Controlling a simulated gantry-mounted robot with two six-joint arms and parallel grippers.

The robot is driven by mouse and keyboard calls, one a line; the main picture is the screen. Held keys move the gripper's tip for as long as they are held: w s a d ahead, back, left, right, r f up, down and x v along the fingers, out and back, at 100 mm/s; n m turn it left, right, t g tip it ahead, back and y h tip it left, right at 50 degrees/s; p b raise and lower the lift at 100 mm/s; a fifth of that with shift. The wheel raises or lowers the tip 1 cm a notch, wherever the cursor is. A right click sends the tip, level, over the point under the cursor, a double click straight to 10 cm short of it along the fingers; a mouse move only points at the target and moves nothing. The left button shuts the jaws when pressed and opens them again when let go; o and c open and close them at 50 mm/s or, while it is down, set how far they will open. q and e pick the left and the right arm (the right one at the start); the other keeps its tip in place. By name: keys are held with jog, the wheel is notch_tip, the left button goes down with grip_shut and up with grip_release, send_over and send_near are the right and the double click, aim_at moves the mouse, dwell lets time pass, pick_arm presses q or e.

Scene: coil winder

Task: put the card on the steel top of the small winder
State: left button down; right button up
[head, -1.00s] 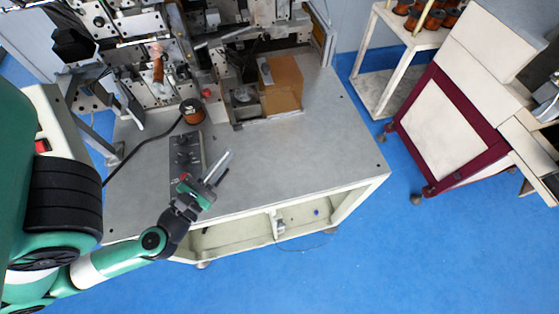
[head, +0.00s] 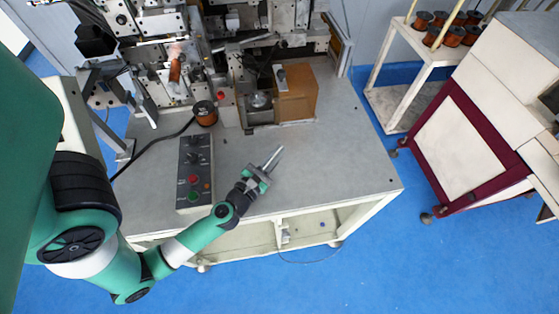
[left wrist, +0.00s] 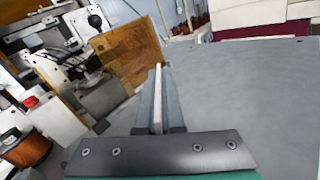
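My left gripper (head: 270,160) is above the grey table top, near its front middle. In the left wrist view the gripper (left wrist: 160,105) has its two fingers close together with a thin whitish card (left wrist: 157,90) between them, seen edge-on. The card reaches beyond the fingertips and looks clear of the table. My right gripper is not in view.
A control box (head: 195,172) with knobs and buttons lies left of the gripper. A copper spool (head: 205,113) stands behind it. The large winding machine (head: 140,50) fills the back left. The right part of the table top (head: 350,150) is clear.

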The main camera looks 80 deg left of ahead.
pick_arm(q)
jog(key=f+b, duration=0.3)
jog(key=f, duration=0.1)
jog(key=shift+w+a+f, duration=0.1)
jog(key=shift+w+a, duration=0.05)
jog(key=shift+w, duration=0.15)
jog(key=c, duration=1.5)
grip_release()
jog(key=o, duration=0.4)
jog(key=shift+o, duration=0.2)
